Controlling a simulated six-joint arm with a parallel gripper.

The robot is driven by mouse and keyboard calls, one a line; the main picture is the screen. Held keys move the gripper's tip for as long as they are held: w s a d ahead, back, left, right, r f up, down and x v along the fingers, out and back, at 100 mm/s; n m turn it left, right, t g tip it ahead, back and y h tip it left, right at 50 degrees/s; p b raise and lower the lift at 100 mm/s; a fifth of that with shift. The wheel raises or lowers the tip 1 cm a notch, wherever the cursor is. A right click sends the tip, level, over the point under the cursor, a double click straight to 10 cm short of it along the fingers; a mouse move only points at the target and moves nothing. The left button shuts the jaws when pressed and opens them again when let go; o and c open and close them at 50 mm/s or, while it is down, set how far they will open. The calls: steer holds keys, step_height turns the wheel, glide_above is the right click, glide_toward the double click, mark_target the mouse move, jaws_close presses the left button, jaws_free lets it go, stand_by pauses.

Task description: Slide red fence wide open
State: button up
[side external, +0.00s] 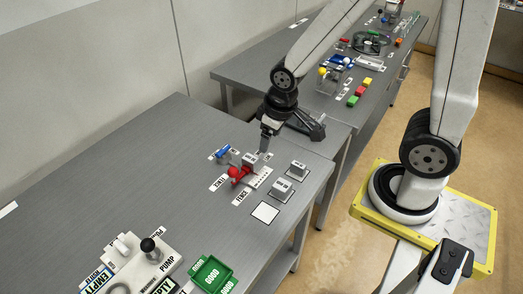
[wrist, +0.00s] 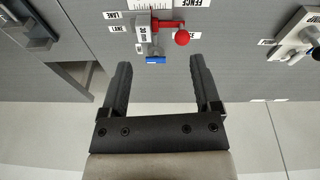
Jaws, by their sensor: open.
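The red fence (side external: 242,172) is a small red slider with a round red knob, set beside a printed scale on the grey table. In the wrist view the red fence (wrist: 168,23) lies at the top, with its red knob (wrist: 182,38) at its right end. A grey block marked with a number (wrist: 144,29) and a blue handle (wrist: 155,59) are beside it.
Two grey blocks (side external: 282,189) and a white square (side external: 265,213) lie right of the fence. A pump unit (side external: 140,262) and a green GOOD tray (side external: 210,274) stand at the front. The table's left part is clear. A second bench (side external: 290,65) with coloured blocks is behind.

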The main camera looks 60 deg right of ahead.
mark_target(232, 170)
steer(key=w+a+f+n+g+h, duration=0.1)
steer(key=w+a+f+n, duration=0.4)
steer(key=w, duration=0.3)
steer(key=shift+w+a+f+n+h, duration=0.3)
steer(key=shift+f, duration=0.45)
steer(key=shift+f, duration=0.1)
steer(key=shift+w+d+f, duration=0.15)
steer(key=shift+d+f, duration=0.05)
steer(key=shift+f, duration=1.05)
steer(key=shift+w+d+f, duration=0.1)
steer(key=shift+d+f, duration=0.15)
steer(key=shift+f, duration=0.95)
steer(key=shift+w+d+f, duration=0.15)
steer(key=shift+d+f, duration=0.05)
steer(key=shift+f, duration=1.05)
jaws_close()
